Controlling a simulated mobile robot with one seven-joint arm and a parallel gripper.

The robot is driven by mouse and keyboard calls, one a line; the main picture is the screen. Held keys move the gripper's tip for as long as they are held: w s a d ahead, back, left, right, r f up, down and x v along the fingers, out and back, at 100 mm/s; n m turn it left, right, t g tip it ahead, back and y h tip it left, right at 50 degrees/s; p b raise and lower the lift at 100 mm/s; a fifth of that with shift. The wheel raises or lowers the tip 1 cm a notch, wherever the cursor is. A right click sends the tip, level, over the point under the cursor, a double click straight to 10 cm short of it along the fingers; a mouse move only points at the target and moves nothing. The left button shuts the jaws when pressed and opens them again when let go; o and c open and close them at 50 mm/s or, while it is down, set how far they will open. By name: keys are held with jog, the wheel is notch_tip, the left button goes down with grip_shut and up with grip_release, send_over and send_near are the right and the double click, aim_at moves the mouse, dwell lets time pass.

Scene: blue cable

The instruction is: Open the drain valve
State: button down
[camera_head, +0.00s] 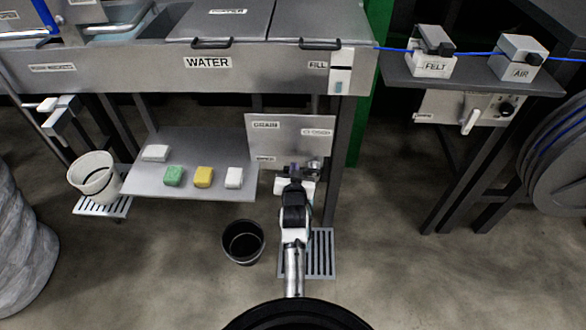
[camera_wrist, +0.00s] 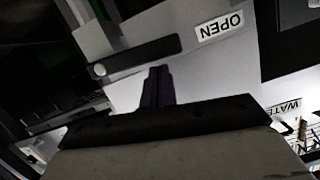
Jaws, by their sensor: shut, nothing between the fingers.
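The drain panel (camera_head: 262,140) is a grey plate under the water trough, with DRAIN, CLOSED and OPEN labels. In the wrist view, the OPEN label (camera_wrist: 220,27) appears upside down. A dark bar-shaped handle (camera_wrist: 140,56) with a round pale end lies across the plate there, left of the OPEN label. My gripper (camera_head: 296,170) is in front of the panel's lower part and hides some of it. In the wrist view, its dark fingers (camera_wrist: 158,70) are shut together and empty, with tips close to the handle. I cannot tell whether they touch it.
A black bucket (camera_head: 243,243) stands on the floor left of my arm, beside a floor grate (camera_head: 321,255). A shelf (camera_head: 190,187) with several coloured blocks is to the left. A table leg (camera_head: 331,200) stands close on the right. Open floor lies farther right.

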jog(key=shift+a+f, duration=0.1)
jog(key=shift+f, duration=0.15)
dwell(0.5)
jog(key=s+r, duration=0.6)
jog(key=s, duration=0.3)
jog(key=shift+s+d+r, duration=0.25)
jog(key=shift+s+d, duration=0.05)
jog(key=shift+s, duration=0.05)
dwell(0.3)
